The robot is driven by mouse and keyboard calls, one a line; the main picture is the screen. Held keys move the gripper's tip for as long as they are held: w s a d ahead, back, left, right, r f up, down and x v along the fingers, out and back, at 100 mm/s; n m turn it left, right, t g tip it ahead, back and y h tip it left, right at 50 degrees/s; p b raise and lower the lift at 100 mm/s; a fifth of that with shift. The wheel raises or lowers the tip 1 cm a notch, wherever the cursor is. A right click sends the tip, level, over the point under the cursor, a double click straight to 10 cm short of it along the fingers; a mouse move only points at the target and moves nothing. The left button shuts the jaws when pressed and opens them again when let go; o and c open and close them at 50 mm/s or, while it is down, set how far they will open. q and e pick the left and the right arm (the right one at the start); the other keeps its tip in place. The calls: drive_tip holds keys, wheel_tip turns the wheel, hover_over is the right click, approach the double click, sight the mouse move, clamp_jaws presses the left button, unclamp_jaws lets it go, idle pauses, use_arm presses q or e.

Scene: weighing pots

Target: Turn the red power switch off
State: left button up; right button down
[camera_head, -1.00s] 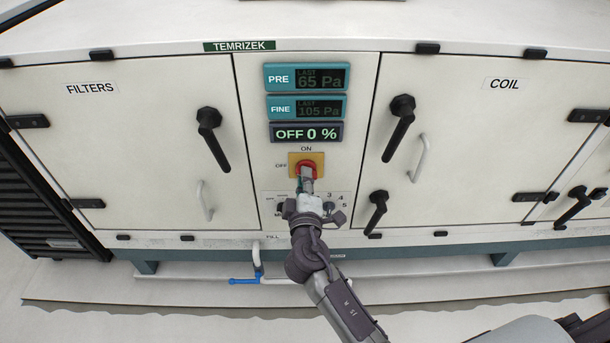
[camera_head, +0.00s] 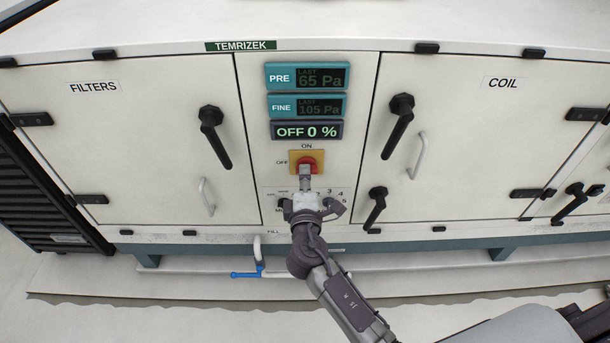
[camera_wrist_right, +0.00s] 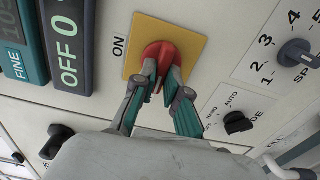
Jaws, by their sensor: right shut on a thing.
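The red power switch (camera_head: 306,161) sits on a yellow plate (camera_head: 318,157) in the middle of the white panel, with ON above it and OFF to its left. It also shows in the right wrist view (camera_wrist_right: 157,53). My right gripper (camera_wrist_right: 165,82) is shut on the switch's red handle, its fingers covering part of it. In the head view the right gripper (camera_head: 305,172) reaches up to the switch from below. The display (camera_head: 306,131) above reads OFF 0 %. My left gripper is not in view.
Teal PRE (camera_head: 285,78) and FINE (camera_head: 283,107) gauges sit above. A black mode knob (camera_wrist_right: 237,122) and a grey speed knob (camera_wrist_right: 297,53) are close to the gripper. Doors marked FILTERS (camera_head: 120,130) and COIL (camera_head: 480,140), with protruding black handles, stand either side.

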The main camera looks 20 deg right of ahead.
drive_tip(key=c, duration=1.2)
unclamp_jaws()
drive_tip(key=shift+s, duration=0.1)
drive_tip(key=v, duration=1.2)
